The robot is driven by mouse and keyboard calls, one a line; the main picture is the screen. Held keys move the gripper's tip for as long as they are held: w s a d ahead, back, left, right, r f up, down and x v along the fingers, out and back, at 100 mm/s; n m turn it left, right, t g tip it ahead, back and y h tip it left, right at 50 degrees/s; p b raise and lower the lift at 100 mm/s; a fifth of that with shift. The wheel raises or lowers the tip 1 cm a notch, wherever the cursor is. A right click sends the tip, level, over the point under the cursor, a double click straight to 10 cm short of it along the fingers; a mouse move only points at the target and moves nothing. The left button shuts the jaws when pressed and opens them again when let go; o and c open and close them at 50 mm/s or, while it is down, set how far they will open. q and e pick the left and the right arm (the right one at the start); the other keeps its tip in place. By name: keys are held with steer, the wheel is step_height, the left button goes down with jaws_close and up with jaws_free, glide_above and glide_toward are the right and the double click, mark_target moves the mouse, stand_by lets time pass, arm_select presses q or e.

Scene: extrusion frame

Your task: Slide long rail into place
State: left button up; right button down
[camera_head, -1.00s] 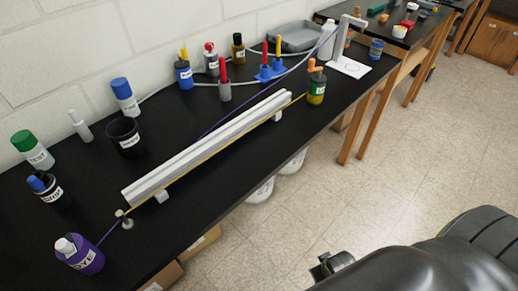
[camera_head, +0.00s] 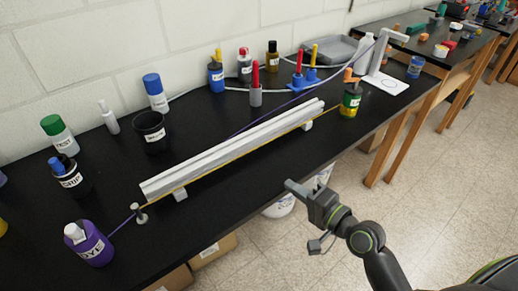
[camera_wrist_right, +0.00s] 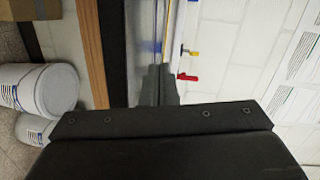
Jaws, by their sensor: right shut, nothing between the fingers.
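The long rail (camera_head: 235,150) is a pale grey extrusion lying diagonally along the black bench. It looks like two parallel lengths side by side, resting on small white blocks (camera_head: 180,195). A yellow line runs along its front side. My right gripper (camera_head: 291,186) is shut and empty in front of the bench edge, to the right of the rail and apart from it. In the right wrist view its fingers (camera_wrist_right: 158,84) are together and hide part of the bench. My left gripper is not in view.
A metal post (camera_head: 139,213) and a purple dye bottle (camera_head: 90,243) stand near the rail's left end. A green-yellow bottle (camera_head: 350,100) stands beyond its right end. Bottles and a black cup (camera_head: 151,132) line the back. Buckets (camera_wrist_right: 38,88) sit below the bench.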

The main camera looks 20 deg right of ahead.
steer(key=w+r+m+t, duration=0.1)
steer(key=w+r+m, duration=0.1)
steer(key=p, duration=0.2)
glide_toward(251, 143)
steer(key=x, duration=0.6)
steer(key=shift+r, duration=0.1)
steer(key=shift+w+a, duration=0.15)
steer(key=shift+w, duration=0.25)
steer(key=shift+x, duration=1.05)
steer(key=shift+s, duration=0.1)
